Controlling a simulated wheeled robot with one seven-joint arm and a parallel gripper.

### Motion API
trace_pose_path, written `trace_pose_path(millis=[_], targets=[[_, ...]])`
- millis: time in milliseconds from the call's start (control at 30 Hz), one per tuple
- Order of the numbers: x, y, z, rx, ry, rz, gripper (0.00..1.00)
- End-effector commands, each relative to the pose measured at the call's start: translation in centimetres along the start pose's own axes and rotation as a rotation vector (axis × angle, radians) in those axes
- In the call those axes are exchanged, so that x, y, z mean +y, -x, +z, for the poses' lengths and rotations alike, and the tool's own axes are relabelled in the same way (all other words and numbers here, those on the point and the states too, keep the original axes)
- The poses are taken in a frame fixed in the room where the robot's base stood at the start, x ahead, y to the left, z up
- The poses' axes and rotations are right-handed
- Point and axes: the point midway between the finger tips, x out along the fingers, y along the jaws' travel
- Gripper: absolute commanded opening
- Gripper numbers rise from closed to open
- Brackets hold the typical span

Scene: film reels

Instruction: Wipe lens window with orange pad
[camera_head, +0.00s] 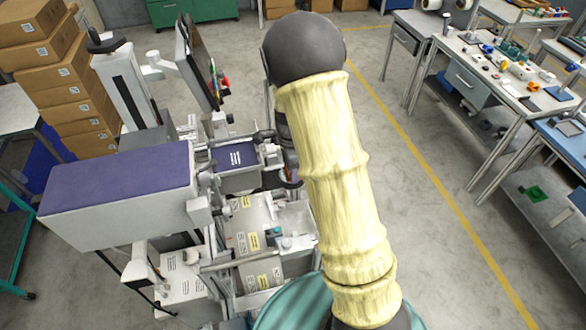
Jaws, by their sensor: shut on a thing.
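My arm, in a pale yellow sleeve with a dark rounded joint at its top, fills the middle of the head view. Dark parts of it show along the sleeve's left edge and run down behind it. I cannot make out my gripper's fingers, which are hidden behind the sleeve. A small reddish-orange edge shows low beside the sleeve, but I cannot tell whether it is the orange pad. I cannot pick out the lens window. A machine with a purple-topped housing (120,185) stands left of the arm, with a small dark blue labelled panel (234,157) beside it.
The machine's lower deck (240,220) carries yellow labels and metal rails close to the arm. A monitor on a bracket (195,65) stands behind. Stacked cardboard boxes (50,70) are at the left. A workbench with small parts (505,70) stands at the right, beyond clear floor with a yellow line.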

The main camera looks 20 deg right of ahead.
Motion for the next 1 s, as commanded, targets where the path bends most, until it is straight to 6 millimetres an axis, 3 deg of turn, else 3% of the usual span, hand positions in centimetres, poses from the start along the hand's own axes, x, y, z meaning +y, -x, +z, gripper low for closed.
trace_pose_path(millis=[467, 1000], targets=[[-0.9, 0.1, 0.0, 0.0, 0.0, -0.001, 0.36], [-4.0, -0.2, 0.0, 0.0, 0.0, -0.001, 0.36]])
